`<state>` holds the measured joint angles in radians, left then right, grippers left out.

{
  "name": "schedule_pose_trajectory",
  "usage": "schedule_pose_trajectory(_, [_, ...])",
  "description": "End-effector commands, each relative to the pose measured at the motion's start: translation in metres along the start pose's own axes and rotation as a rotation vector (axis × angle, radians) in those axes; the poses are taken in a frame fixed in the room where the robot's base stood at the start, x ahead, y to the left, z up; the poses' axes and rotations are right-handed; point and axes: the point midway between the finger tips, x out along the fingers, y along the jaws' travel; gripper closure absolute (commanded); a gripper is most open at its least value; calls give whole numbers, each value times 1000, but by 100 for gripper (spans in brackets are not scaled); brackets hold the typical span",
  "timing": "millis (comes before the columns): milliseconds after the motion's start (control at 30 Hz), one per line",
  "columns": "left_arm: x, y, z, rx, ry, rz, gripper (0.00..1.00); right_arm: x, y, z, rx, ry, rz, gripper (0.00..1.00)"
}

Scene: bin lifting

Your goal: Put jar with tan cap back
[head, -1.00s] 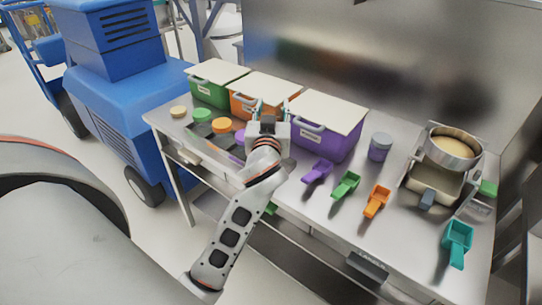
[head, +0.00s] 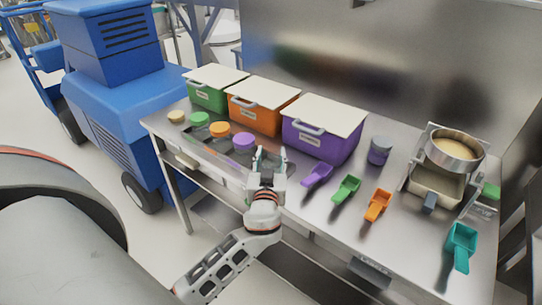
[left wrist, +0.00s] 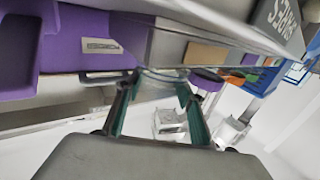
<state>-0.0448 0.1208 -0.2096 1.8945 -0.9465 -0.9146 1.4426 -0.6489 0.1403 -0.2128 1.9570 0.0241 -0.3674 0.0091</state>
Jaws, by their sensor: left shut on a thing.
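A round tan cap (head: 177,117) shows at the far left of the steel table, left of the green cap (head: 199,118), the orange cap (head: 219,129) and the purple cap (head: 243,140). The jar body under it is hard to make out. My left gripper (head: 268,156) is near the table's front edge, right of the purple cap and in front of the purple bin. In the left wrist view its fingers (left wrist: 158,82) are apart around a pale, clear, glass-like thing (left wrist: 163,75). I cannot tell what that thing is. My right gripper does not show.
A green bin (head: 207,98), an orange bin (head: 252,117) and a purple bin (head: 309,143) with white lids line the back.

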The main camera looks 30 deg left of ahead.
Motion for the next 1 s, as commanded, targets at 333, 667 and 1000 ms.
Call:
schedule_pose_trajectory(333, [0,0,1,-2,2,0,92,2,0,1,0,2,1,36])
schedule_pose_trajectory(667, [0,0,2,-1,1,0,45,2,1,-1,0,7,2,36])
schedule_pose_trajectory(1000, [-6,1,0,-3,-1,1,45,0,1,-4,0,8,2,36])
